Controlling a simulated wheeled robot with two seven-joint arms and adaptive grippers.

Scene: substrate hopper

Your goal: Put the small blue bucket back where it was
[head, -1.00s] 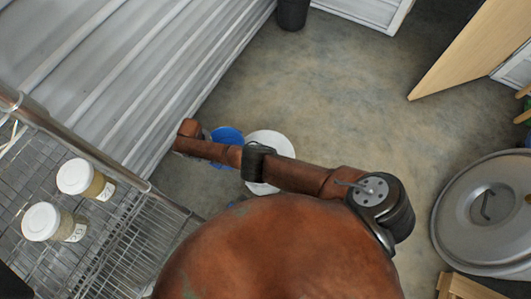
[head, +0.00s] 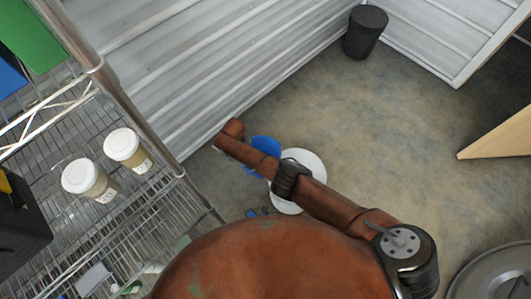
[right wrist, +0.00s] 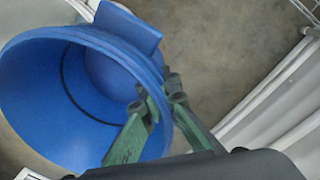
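The small blue bucket (head: 263,146) is low beside the corrugated wall in the head view, partly hidden behind my brown arm. In the right wrist view the blue bucket (right wrist: 40,95) fills the left half, its open mouth towards the camera. My right gripper (right wrist: 160,100) has its green fingers on either side of the bucket's right rim and appears closed on it. In the head view that gripper is hidden. Whether the bucket touches the floor cannot be told. My left gripper is in neither view.
A round white container (head: 312,166) is beside the blue bucket. A wire shelf (head: 150,215) with two lidded jars (head: 122,145) is at left. A black bin (head: 364,32) stands by the corrugated wall (head: 215,60). A grey lid (head: 495,275) is at lower right. The middle floor is clear.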

